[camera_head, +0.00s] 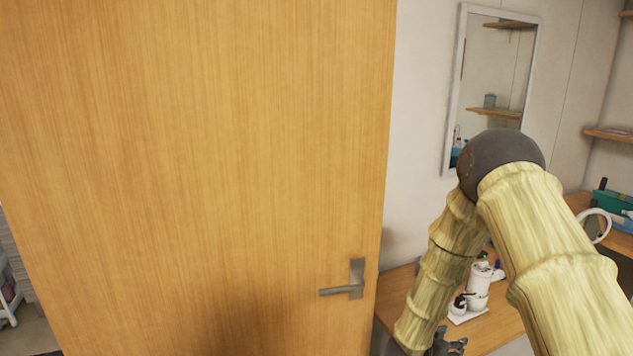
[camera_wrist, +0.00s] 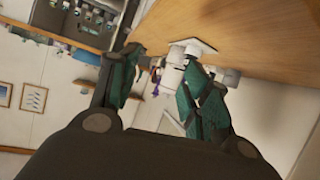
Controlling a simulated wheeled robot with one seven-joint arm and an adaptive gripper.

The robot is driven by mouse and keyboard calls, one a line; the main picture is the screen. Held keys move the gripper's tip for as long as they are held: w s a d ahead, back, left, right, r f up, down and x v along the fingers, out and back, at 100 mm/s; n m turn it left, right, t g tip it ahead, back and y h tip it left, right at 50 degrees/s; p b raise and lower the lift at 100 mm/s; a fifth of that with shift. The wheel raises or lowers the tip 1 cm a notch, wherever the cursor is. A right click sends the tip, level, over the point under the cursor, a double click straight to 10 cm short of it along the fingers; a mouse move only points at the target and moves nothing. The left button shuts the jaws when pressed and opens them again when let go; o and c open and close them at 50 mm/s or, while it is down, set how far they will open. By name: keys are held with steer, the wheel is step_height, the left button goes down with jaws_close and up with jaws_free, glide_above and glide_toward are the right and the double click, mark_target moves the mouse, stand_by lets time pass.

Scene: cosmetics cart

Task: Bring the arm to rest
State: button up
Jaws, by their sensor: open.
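My arm comes in from the right in the head view, bends at a dark elbow and hangs down in front of the table. My gripper (camera_head: 446,345) is partly cut off by the bottom edge there. In the wrist view my gripper (camera_wrist: 158,85) has its two dark green fingers spread apart, with nothing held between them. A white bottle (camera_wrist: 172,76) shows beyond and between the fingers, close to the right one. I cannot tell whether they touch.
A large wooden door (camera_head: 200,150) with a metal handle (camera_head: 345,285) fills the left. A wooden table (camera_head: 500,328) bears a white tray (camera_head: 467,317) with white containers (camera_head: 478,285). A mirror (camera_head: 490,75) hangs on the wall. A teal box (camera_head: 612,208) stands at the right.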

steer(key=s+a+f+n+g+y+b, duration=0.1)
steer(key=s+a+f+n+y+b, duration=0.2)
steer(key=s+f, duration=0.7)
steer(key=s+a+f+n+g+y+b, duration=0.1)
steer(key=s+a+f+n+y+b, duration=0.2)
steer(key=s+f, duration=0.65)
steer(key=s+a+f+n+g+y+b, duration=0.1)
steer(key=s+a+f+g+y, duration=0.1)
steer(key=s, duration=1)
steer(key=s+a+f+n+g+y+b, duration=0.1)
steer(key=s+a+f, duration=0.4)
steer(key=s, duration=0.7)
step_height(320, 180, down, 2)
steer(key=shift+s+a+f+n+g+y, duration=0.15)
steer(key=shift+a+n+g+y, duration=0.15)
steer(key=shift+n+g+y, duration=0.7)
